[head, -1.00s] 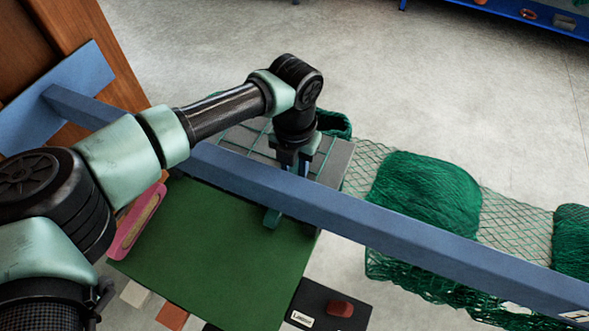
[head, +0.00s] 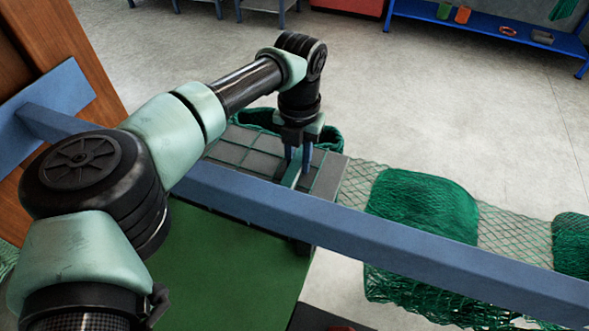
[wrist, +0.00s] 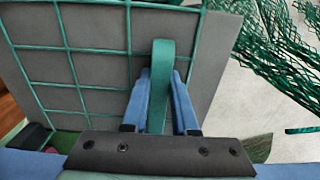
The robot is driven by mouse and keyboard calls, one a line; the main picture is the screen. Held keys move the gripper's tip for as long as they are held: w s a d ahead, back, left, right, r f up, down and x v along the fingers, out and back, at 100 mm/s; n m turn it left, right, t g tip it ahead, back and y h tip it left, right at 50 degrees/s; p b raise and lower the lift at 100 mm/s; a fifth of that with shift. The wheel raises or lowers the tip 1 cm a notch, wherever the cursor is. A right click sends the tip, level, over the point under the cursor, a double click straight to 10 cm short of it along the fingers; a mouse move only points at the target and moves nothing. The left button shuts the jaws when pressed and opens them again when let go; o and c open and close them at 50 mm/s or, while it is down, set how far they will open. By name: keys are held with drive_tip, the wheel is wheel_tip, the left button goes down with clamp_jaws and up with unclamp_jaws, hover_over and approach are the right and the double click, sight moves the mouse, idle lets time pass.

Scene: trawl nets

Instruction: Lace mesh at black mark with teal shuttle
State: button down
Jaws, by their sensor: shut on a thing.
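My gripper (head: 298,160) is shut on the teal shuttle (wrist: 160,85), which stands between its blue fingers in the wrist view. In the head view the shuttle (head: 293,175) slants down from the fingers just behind the blue beam. Behind the shuttle is a green cord mesh (wrist: 65,48) of square cells in front of a grey board (wrist: 100,67). The board (head: 226,153) also shows behind the beam in the head view. I cannot tell whether the shuttle touches the mesh. I cannot make out the black mark in either current view.
The long blue beam (head: 400,237) crosses in front of the mesh. A green surface (head: 205,265) lies on its near side. Bundled green netting (head: 425,205) hangs to the right. A blue shelf (head: 480,27) stands at the far back, with open floor before it.

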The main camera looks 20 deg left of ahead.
drive_tip(key=shift+w, duration=0.25)
drive_tip(key=shift+r, duration=0.1)
wheel_tip(320, 180, up, 15)
drive_tip(key=p, duration=1.1)
drive_tip(key=shift+p, duration=0.3)
drive_tip(key=shift+s, duration=0.2)
drive_tip(key=s+p, duration=0.2)
drive_tip(key=s, duration=2.1)
drive_tip(key=shift+s+a, duration=0.3)
drive_tip(key=shift+a, duration=0.1)
